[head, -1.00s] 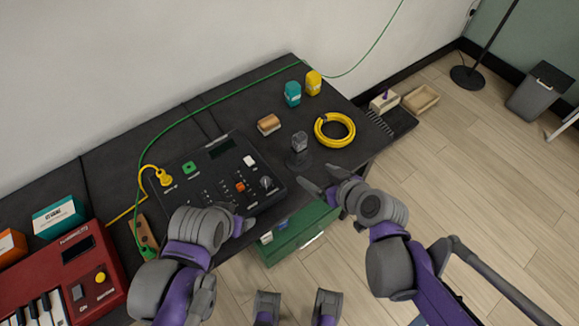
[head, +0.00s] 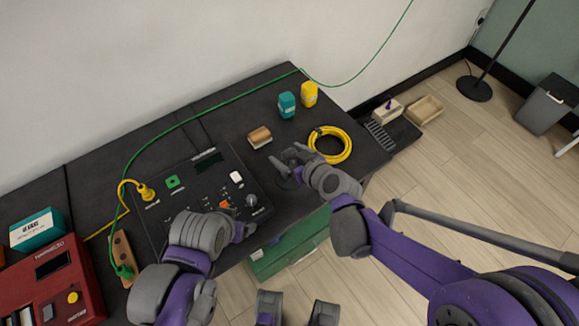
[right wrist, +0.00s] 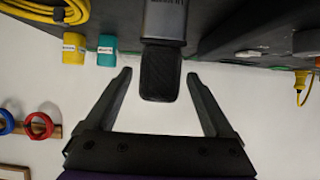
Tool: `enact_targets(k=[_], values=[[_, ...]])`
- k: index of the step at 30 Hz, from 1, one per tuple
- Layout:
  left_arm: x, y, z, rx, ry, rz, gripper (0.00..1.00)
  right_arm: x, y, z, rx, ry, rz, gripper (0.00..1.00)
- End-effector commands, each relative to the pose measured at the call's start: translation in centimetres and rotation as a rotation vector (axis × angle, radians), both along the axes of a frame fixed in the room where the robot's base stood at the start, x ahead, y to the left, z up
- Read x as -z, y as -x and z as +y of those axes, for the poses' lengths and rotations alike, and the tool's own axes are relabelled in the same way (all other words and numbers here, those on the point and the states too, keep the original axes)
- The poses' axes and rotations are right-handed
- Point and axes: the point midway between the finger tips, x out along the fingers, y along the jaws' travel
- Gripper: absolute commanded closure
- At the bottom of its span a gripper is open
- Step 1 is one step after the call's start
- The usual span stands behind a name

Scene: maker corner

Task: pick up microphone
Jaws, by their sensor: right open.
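The microphone (right wrist: 162,72) is dark grey with a blocky head. In the right wrist view its head lies between the two fingertips of my right gripper (right wrist: 160,78), with a gap on each side. My right gripper is open and not closed on it. In the head view this gripper (head: 290,160) is at the microphone's place on the black table and mostly hides it. My left gripper (head: 243,232) is over the front edge of the black mixer, and its jaws are not clear.
A coiled yellow cable (head: 331,145) lies just right of the microphone. A brown-topped block (head: 259,137), a teal container (head: 287,105) and a yellow container (head: 309,94) stand behind it. The black mixer (head: 205,195) is to the left. A red keyboard (head: 55,280) is at far left.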

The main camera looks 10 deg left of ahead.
Motion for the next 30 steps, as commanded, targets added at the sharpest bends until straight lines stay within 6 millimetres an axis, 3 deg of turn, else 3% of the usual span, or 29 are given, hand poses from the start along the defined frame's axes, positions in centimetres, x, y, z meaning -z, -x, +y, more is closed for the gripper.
enact_targets(k=[6, 14, 28, 30], values=[[0.2, 0.0, 0.0, 0.0, 0.0, 0.001, 0.23, 1.2, -1.4, 1.4, 0.0, 0.001, -0.001, 0.12], [0.2, 0.0, 0.0, 0.0, 0.0, 0.001, 0.23, 1.2, -1.5, 1.5, 0.001, 0.0, 0.0, 0.14], [0.2, 0.0, 0.0, 0.0, 0.0, 0.001, 0.23, 1.2, -1.5, 1.4, 0.001, 0.0, 0.0, 0.99], [0.2, 0.0, 0.0, 0.0, 0.0, 0.001, 0.23, 1.2, -1.5, 1.4, 0.001, 0.0, 0.0, 1.0]])
